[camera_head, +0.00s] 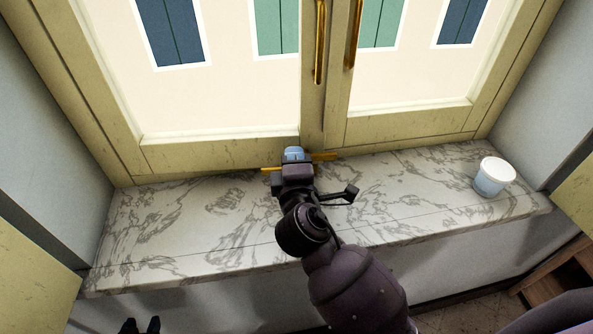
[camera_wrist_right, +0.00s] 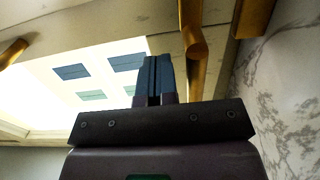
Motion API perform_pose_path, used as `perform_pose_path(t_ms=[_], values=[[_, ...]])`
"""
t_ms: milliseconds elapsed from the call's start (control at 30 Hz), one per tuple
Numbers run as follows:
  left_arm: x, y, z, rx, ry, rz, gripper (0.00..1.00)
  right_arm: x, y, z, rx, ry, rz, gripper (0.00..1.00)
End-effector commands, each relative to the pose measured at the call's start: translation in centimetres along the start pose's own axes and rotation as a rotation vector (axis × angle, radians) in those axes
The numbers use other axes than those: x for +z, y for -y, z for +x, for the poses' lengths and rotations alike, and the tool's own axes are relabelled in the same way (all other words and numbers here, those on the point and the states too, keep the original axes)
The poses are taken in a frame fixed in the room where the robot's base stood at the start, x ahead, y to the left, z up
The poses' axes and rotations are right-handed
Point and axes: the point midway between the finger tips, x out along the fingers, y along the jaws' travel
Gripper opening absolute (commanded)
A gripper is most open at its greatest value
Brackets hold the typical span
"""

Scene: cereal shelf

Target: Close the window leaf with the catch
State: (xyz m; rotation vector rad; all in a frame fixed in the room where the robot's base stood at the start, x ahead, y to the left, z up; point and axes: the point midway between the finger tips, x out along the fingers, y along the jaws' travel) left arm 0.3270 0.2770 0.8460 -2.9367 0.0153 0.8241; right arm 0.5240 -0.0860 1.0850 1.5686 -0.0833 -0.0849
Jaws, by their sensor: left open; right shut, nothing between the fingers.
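The window has a left leaf (camera_head: 220,153) and a right leaf (camera_head: 410,124) with cream frames. They meet near the middle, and I cannot tell whether a gap is left between them. Each leaf has an upright brass handle, one left (camera_head: 320,45) and one right (camera_head: 353,35). A brass-coloured bar (camera_head: 324,157), perhaps the catch, shows low on both sides of my right gripper (camera_head: 293,152). That gripper is shut and empty at the foot of the left leaf. Its fingers (camera_wrist_right: 154,78) show beside brass pieces (camera_wrist_right: 194,48) in the right wrist view. My left gripper (camera_head: 140,324) is open, low at the left.
A marble sill (camera_head: 180,230) runs below the window, mostly clear to the left of my right arm. A white and pale-blue cup (camera_head: 493,177) stands at its right end. Cream panels (camera_head: 35,265) stand at both sides, and a wooden piece (camera_head: 555,275) is at lower right.

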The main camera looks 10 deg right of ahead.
Motion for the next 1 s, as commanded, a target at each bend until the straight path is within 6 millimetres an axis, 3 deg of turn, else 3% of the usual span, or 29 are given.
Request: perform_pose_path(t_ms=[200,667,1000], values=[[-0.2,0.0,-0.2,0.000,0.002,0.000,0.43,0.0,-0.1,2.1,0.000,0.000,0.000,0.00],[-0.1,0.0,-0.2,0.000,0.005,0.000,0.43,0.0,0.0,2.6,0.000,-0.002,0.000,0.00],[-0.4,0.1,-0.9,-0.001,0.014,-0.001,0.43,-0.1,0.0,6.5,0.000,-0.108,-0.002,0.00]])
